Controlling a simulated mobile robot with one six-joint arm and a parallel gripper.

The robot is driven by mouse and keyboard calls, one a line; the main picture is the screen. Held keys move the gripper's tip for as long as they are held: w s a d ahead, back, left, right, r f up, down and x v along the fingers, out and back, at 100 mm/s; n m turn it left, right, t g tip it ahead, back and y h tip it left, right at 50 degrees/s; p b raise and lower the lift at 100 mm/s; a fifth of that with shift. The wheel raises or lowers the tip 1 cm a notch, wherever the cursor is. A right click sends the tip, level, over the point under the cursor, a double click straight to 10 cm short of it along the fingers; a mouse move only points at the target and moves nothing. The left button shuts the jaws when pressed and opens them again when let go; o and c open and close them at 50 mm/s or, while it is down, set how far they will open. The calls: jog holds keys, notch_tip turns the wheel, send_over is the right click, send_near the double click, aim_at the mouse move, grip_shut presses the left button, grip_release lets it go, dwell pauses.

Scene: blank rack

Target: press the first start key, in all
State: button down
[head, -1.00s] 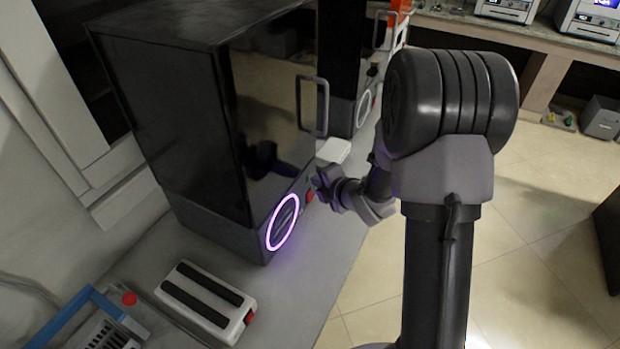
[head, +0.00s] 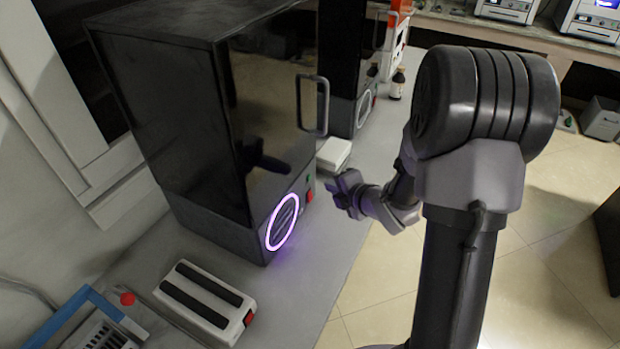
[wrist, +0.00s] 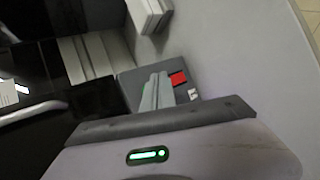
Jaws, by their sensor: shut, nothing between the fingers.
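A dark boxy machine (head: 170,120) with a glass door stands on the left bench. Its lower front panel carries a glowing purple-white ring (head: 282,222). Right of the ring are a small green key (head: 308,179) and a red key (head: 310,195); the red key also shows in the wrist view (wrist: 179,78). My gripper (head: 334,190) is shut and empty, just in front of the panel and apart from it. In the wrist view its closed fingers (wrist: 155,92) point toward the panel beside the red key. The green key is not clear there.
A second dark machine with a ring (head: 363,108) stands behind. A white box (head: 334,152) lies between them, and a brown bottle (head: 397,84) stands farther back. A white block with black strips (head: 205,300) lies in front. A door handle (head: 313,105) juts out. The floor at right is open.

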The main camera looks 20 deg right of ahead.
jog(key=shift+s+d, duration=0.85)
jog(key=s+r+m+g+h, duration=0.2)
jog(key=s+r+m+h, duration=0.3)
jog(key=r+m, duration=0.75)
jog(key=s+a+r+m+g+y, duration=0.1)
jog(key=s+a+r+m+y, duration=0.1)
jog(key=s+a+m, duration=0.4)
jog(key=s+a+r+m+g+y, duration=0.2)
jog(key=s+a+m, duration=0.5)
jog(key=s, duration=0.8)
jog(key=a+r+y, duration=0.1)
jog(key=a, duration=0.2)
jog(key=shift+s, duration=0.15)
